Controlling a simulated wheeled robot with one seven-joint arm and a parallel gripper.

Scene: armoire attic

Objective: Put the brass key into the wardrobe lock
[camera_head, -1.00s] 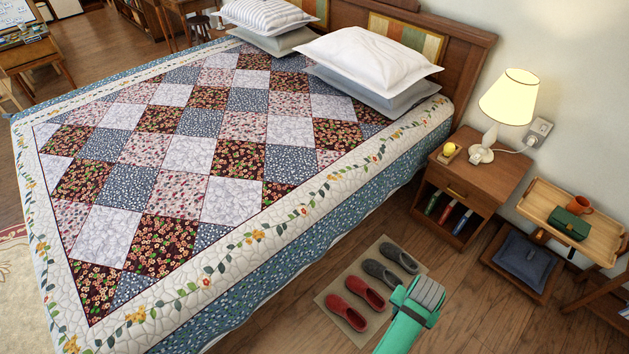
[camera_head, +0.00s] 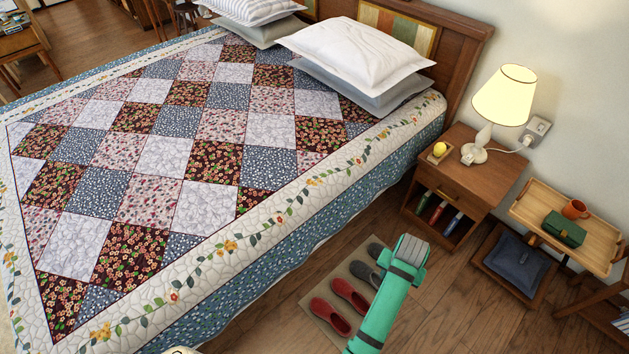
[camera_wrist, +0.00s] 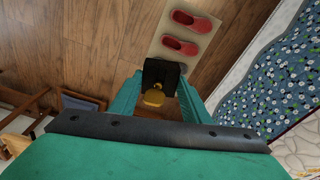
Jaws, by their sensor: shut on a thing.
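My gripper (camera_wrist: 160,78) is in the wrist view, its green fingers closing in on dark pads. It is shut on a small brass-yellow piece, which I take for the brass key (camera_wrist: 153,98). Only its rounded yellow part shows clearly; the rest is hidden by the dark pads or too small to tell. In the head view my green arm reaches up over the floor beside the bed, and the fingertips and key cannot be made out. No wardrobe or lock shows in either view.
A quilted bed (camera_head: 165,155) fills the left. Red slippers (camera_head: 350,296) and grey ones lie on a mat (camera_head: 311,303) by my arm. A nightstand (camera_head: 482,165) with a lit lamp (camera_head: 504,95), and a tray table (camera_head: 590,245), stand at right. Open wooden floor lies at lower right.

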